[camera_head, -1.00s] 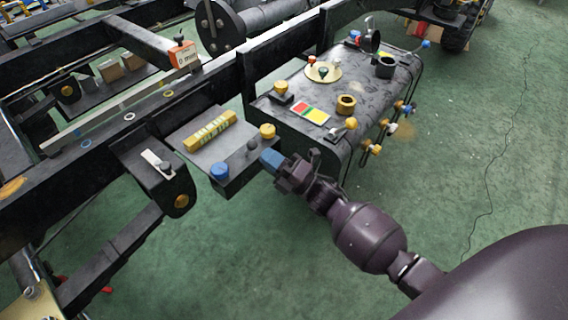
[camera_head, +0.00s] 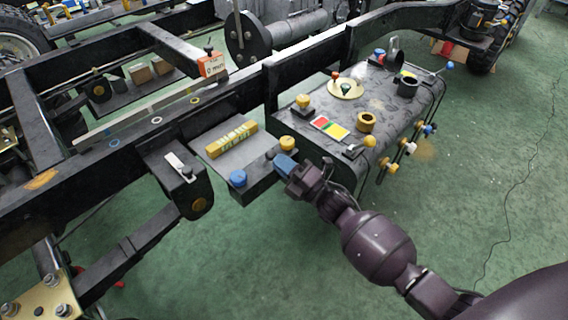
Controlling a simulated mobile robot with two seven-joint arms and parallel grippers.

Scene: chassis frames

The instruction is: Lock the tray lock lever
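A grey tray (camera_head: 222,165) projects from the side of the black chassis rail. It carries a yellow striped block (camera_head: 232,138), a blue knob (camera_head: 238,178) at its near corner and a yellow knob (camera_head: 287,143) at its right corner. A blue lever-like piece (camera_head: 284,163) is at the tray's right edge, directly at the tip of my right gripper (camera_head: 296,172). I take it for the tray lock lever, but cannot tell for sure. The fingers are small and dark, so their grip on it cannot be made out. My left gripper is not in view.
Right of the tray, a black tank box (camera_head: 388,103) carries several knobs and valves. A bracket (camera_head: 166,153) with a white lever (camera_head: 178,163) stands left of the tray. The chassis rail (camera_head: 100,165) runs behind. Green floor is clear in front.

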